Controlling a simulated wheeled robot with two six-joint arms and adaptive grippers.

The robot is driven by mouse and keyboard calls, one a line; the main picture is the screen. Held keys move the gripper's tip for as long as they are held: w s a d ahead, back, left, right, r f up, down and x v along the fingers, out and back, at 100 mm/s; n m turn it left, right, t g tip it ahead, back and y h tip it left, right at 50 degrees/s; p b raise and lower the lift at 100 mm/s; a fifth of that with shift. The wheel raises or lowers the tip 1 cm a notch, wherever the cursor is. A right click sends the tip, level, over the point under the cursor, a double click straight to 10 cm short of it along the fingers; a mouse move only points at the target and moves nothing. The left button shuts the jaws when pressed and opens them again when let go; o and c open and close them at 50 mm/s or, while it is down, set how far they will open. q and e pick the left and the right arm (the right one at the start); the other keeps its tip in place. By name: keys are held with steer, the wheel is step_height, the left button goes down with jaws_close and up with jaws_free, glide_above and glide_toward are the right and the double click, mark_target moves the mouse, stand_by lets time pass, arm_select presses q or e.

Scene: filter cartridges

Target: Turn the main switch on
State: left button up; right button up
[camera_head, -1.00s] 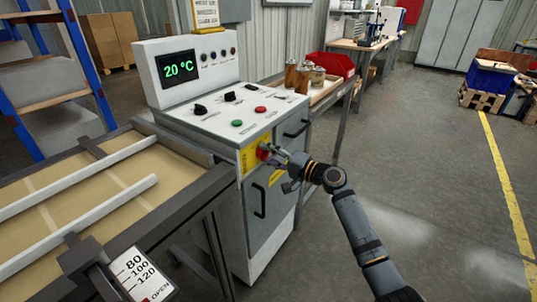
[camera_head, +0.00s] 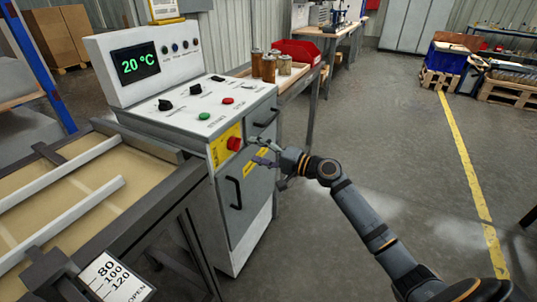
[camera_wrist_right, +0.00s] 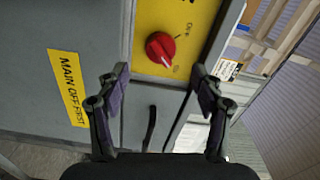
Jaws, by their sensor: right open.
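The main switch is a red rotary knob (camera_head: 234,144) on a yellow plate at the upper front of the white and grey control cabinet (camera_head: 240,205). In the right wrist view the knob (camera_wrist_right: 160,47) shows whole, and its pale mark points to the lower right, toward a small label too blurred to read surely. My right gripper (camera_head: 257,151) is open and empty in front of the knob. A gap shows between its fingertips and the knob. In the right wrist view its fingers (camera_wrist_right: 159,75) stand apart below the knob. My left gripper is not in view.
A "MAIN OFF FIRST" label (camera_wrist_right: 67,88) and a door handle (camera_head: 234,192) are near the switch. The cabinet top carries a green button (camera_head: 204,116), a red button (camera_head: 227,100) and black knobs. Cartridges (camera_head: 270,68) stand behind.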

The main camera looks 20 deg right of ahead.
steer(key=shift+v, duration=2.8)
